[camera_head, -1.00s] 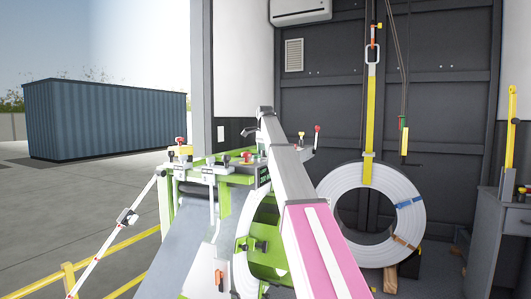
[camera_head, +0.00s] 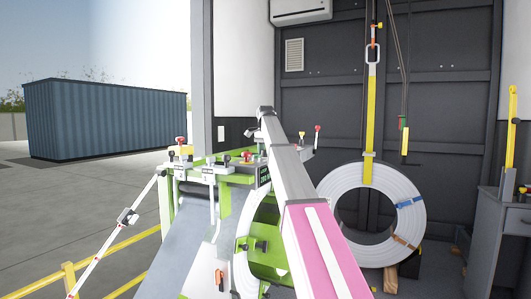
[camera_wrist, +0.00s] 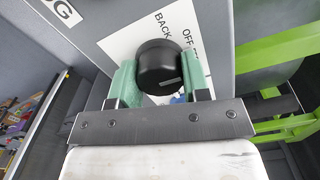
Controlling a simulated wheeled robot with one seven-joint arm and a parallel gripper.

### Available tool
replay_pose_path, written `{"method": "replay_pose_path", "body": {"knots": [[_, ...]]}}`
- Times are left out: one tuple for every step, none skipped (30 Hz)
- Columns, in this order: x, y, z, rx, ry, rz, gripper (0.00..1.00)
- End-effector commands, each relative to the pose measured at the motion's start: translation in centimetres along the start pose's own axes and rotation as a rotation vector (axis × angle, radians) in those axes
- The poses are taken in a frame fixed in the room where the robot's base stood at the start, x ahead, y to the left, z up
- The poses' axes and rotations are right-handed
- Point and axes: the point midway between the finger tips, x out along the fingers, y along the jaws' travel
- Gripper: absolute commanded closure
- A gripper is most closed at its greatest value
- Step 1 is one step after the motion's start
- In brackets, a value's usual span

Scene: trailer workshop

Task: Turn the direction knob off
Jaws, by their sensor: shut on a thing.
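The direction knob (camera_wrist: 160,67) is a round black knob with a pale grey pointer mark, in the wrist view. It sits on a white label plate (camera_wrist: 118,44) with the words "BACK" and "OFF" partly showing. My gripper (camera_wrist: 160,85) has its two green fingers on either side of the knob, shut on it. The rest of the label is hidden behind the knob and fingers. In the head view my arm hides the knob and the gripper's fingers.
The green and grey machine (camera_head: 220,178) stands left of my arm, with several levers and red knobs on top. A large strapped coil (camera_head: 412,190) hangs at right. Green bars (camera_wrist: 270,47) lie close to the right of my gripper.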

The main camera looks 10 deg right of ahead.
Motion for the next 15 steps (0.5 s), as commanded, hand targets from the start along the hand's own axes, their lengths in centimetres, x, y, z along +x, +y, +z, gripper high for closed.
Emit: {"method": "replay_pose_path", "body": {"knots": [[-0.04,-0.02,-0.01,-0.037,0.0,-0.001,0.8],[-0.04,-0.02,-0.01,-0.061,0.0,-0.001,0.8],[-0.04,-0.02,-0.01,-0.092,0.0,-0.001,0.8],[-0.04,-0.02,-0.01,-0.113,0.0,-0.001,0.8],[-0.04,-0.02,-0.01,-0.134,0.0,-0.001,0.8],[-0.04,-0.02,-0.01,-0.161,0.0,-0.001,0.8],[-0.04,-0.03,-0.02,-0.18,0.0,-0.001,0.8],[-0.05,-0.03,-0.01,-0.198,0.0,-0.001,0.8],[-0.05,-0.03,-0.01,-0.22,0.0,-0.001,0.8],[-0.05,-0.03,-0.01,-0.237,0.0,-0.001,0.8],[-0.05,-0.03,-0.01,-0.251,0.0,-0.001,0.8],[-0.05,-0.03,-0.01,-0.269,0.0,-0.001,0.8],[-0.05,-0.03,-0.01,-0.281,0.0,-0.001,0.8],[-0.05,-0.03,-0.01,-0.291,0.0,-0.001,0.8],[-0.05,-0.03,-0.02,-0.305,0.0,-0.001,0.8]]}}
